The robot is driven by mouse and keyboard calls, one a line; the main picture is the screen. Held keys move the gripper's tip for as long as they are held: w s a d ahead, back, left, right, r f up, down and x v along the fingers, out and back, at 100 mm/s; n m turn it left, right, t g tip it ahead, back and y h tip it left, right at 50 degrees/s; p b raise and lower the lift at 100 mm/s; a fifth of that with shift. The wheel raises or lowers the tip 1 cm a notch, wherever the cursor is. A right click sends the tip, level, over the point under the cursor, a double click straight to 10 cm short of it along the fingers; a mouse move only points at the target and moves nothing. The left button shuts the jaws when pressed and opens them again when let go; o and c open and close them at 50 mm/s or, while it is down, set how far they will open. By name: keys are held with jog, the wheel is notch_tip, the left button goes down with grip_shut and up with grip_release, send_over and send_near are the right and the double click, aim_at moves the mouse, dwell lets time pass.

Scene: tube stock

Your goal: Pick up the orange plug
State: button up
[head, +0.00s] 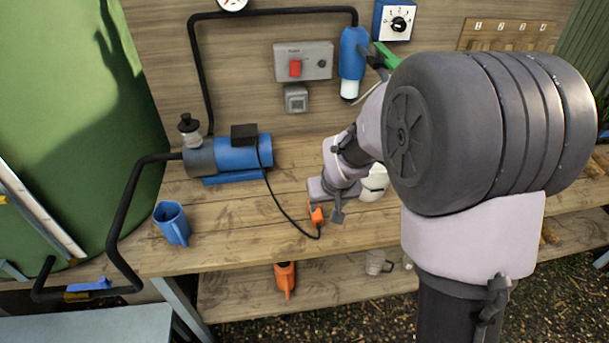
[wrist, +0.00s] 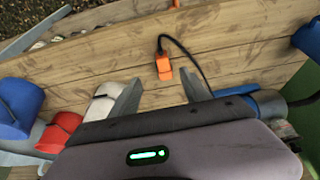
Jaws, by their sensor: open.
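The orange plug (head: 316,215) lies on the wooden bench top, on the end of a black cable (head: 284,205) from the blue pump. In the wrist view the plug (wrist: 164,68) lies ahead of my gripper (wrist: 161,92), between the lines of its two fingers. My gripper is open, with nothing between its fingers. In the head view my gripper (head: 336,206) is close to the plug, just right of it. The gap between fingers and plug is hard to judge.
The blue pump (head: 237,153) stands left of my gripper, and a blue mug (head: 172,222) stands near the front left. A white container (head: 374,184) is close on the right, partly hidden by my arm. The bench's front middle is mostly clear. An orange item (head: 285,279) is on the lower shelf.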

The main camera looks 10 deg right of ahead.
jog(key=b, duration=0.4)
send_near(318, 217)
jog(key=x, duration=0.3)
jog(key=s+x, duration=0.1)
jog(key=x, duration=0.1)
jog(key=shift+w+d+f, duration=0.1)
jog(key=shift+d+f, duration=0.1)
jog(key=shift+f, duration=0.1)
jog(key=x, duration=0.1)
jog(key=b+x, duration=0.1)
jog(key=x, duration=0.1)
jog(key=b+x, duration=0.1)
jog(key=x, duration=0.1)
jog(key=shift+w+a, duration=0.25)
jog(key=shift+w, duration=0.25)
jog(key=shift+r, duration=0.1)
grip_shut()
